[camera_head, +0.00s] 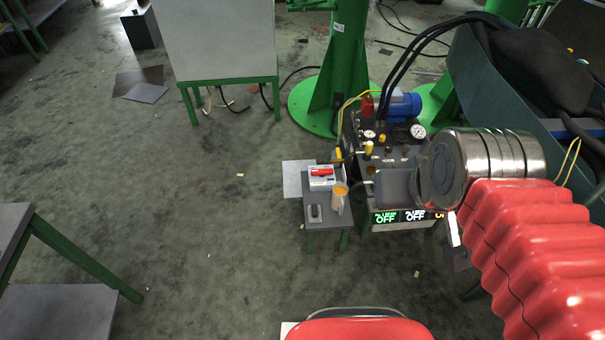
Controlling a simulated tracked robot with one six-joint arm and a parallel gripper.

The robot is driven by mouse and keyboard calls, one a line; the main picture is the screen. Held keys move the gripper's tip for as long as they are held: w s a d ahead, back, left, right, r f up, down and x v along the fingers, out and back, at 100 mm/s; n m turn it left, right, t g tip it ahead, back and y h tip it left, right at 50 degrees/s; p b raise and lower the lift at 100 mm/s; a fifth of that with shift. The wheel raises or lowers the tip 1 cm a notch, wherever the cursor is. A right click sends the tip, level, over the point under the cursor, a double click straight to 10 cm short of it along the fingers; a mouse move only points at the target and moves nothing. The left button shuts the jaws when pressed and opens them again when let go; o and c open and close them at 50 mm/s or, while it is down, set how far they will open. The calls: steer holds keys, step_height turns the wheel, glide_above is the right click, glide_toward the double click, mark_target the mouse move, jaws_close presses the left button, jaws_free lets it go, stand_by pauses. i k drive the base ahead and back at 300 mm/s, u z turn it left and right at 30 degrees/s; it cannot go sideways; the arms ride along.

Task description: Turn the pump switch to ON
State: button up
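A small white box with a red handle (321,172), which looks like the pump switch, sits on a small grey side table (318,224). The handle lies roughly crosswise; its label is too small to read. The pump unit (385,143), with a blue motor (404,105) and gauges, stands just right of it. Lit signs on its front read OFF (385,217). My arm's metal wrist is at the right, over the pump's right side. A dark grey block left of the wrist may be my gripper (397,188); its fingers cannot be made out. It is right of the switch, apart from it.
An orange-topped container (339,197) and a small dark device (315,213) are on the side table. A green post (341,60) and a grey-topped table (222,45) stand behind. A dark green bin (520,85) is at the right. The floor at the left is mostly clear.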

mark_target(321, 173)
steer(key=u, duration=0.1)
steer(key=i, duration=1)
steer(key=u, duration=0.05)
steer(key=k, duration=1.3)
steer(key=u, duration=0.55)
steer(key=i, duration=1.15)
